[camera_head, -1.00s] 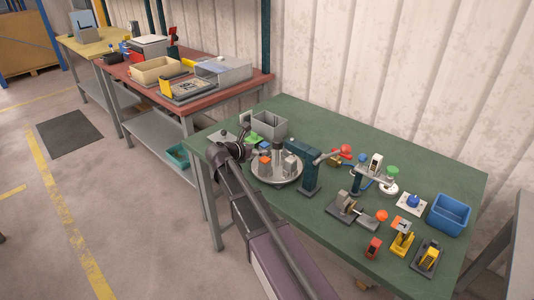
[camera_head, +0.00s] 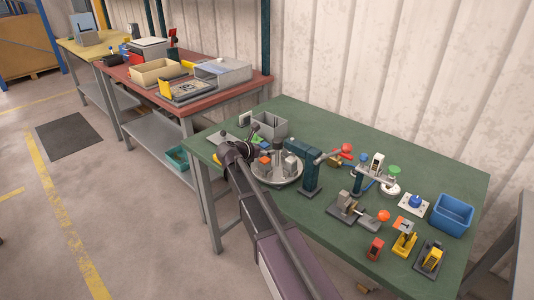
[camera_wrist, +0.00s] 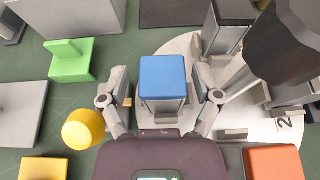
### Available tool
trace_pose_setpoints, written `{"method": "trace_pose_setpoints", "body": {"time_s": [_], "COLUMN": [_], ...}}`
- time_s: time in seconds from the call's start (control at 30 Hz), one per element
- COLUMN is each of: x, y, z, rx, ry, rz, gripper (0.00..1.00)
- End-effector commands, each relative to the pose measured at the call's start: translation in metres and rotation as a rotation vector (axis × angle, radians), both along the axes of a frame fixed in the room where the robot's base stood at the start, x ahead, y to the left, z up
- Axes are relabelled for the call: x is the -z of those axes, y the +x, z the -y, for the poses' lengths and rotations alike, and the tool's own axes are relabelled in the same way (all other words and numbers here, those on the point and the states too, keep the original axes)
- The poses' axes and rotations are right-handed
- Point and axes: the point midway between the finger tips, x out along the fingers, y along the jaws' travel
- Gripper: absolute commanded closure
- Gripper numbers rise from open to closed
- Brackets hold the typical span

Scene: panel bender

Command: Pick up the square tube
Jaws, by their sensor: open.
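In the wrist view an upright square piece with a blue top (camera_wrist: 163,78) and grey sides stands at the edge of the round plate (camera_wrist: 190,45). My gripper (camera_wrist: 162,100) is open, with one finger on each side of this piece and a gap at both sides. A second upright grey square piece (camera_wrist: 226,25) stands farther back on the plate. It also shows in the head view (camera_head: 292,166). I cannot tell for certain which of them is the square tube.
An orange block (camera_wrist: 274,163) and a dark upright post (camera_wrist: 285,40) are close on the right. A teal press (camera_head: 310,170) stands right of the plate.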

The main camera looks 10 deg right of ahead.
Motion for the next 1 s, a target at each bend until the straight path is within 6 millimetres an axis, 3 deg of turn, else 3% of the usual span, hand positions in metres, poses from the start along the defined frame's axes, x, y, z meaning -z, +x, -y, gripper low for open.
{"method": "trace_pose_setpoints", "body": {"time_s": [0.03,0.3,0.73,1.0], "x": [0.0,0.0,-0.002,-0.014], "y": [0.0,0.0,0.001,0.002], "z": [0.0,0.0,-0.001,-0.001], "rx": [0.0,-0.001,-0.003,-0.004], "ry": [0.0,0.0,0.001,0.0], "rz": [0.0,0.0,0.001,0.002], "gripper": [0.19,0.99,1.0,1.0]}}
